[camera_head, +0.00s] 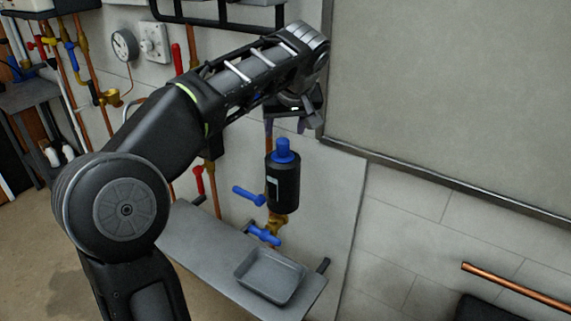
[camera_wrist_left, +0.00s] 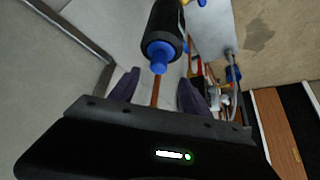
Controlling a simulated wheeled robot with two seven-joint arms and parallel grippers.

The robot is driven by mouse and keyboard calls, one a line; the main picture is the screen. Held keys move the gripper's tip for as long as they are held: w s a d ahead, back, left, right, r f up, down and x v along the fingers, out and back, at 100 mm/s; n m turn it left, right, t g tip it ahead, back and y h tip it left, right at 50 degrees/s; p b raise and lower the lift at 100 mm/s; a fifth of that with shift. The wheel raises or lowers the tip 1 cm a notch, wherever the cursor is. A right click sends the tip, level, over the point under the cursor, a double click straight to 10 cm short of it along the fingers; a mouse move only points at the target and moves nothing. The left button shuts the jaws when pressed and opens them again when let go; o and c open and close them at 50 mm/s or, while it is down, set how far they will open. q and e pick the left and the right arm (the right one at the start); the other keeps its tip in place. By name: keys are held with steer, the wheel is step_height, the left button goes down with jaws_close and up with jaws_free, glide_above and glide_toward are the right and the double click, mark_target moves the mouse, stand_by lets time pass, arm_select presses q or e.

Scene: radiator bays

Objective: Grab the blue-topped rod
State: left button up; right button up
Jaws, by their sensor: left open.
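The blue-topped rod shows in the head view as a thick black cylinder (camera_head: 282,183) with a blue cap (camera_head: 283,150), upright in front of the wall panel above a brass fitting. In the left wrist view the black body (camera_wrist_left: 166,25) is at the top and its blue cap (camera_wrist_left: 159,55) points toward my gripper. My left gripper (camera_head: 284,127) is just above the cap, fingers pointing down. In the left wrist view its two dark fingers (camera_wrist_left: 158,84) are apart, with the cap beyond them; nothing is held. My right gripper is not in view.
Blue-handled valves (camera_head: 249,195) sit beside and below the cylinder. A grey tray (camera_head: 270,276) rests on a narrow shelf (camera_head: 205,250) beneath. A large grey panel (camera_head: 450,90) stands close right of my gripper. A copper pipe (camera_head: 515,287) is at lower right.

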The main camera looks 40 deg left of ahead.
mark_target(283, 140)
arm_select(q)
steer(key=shift+w+a+f, duration=0.1)
steer(key=shift+w+f, duration=0.2)
steer(key=shift+f, duration=0.2)
steer(key=shift+x, duration=0.85)
steer(key=shift+w, duration=0.1)
steer(key=shift+w+a+f+p, duration=0.15)
steer(key=shift+a+f+p, duration=0.05)
steer(key=shift+f+p, duration=0.15)
steer(key=x, duration=0.4)
steer(key=shift+f+p, duration=0.1)
steer(key=shift+p, duration=0.3)
steer(key=shift+c, duration=0.6)
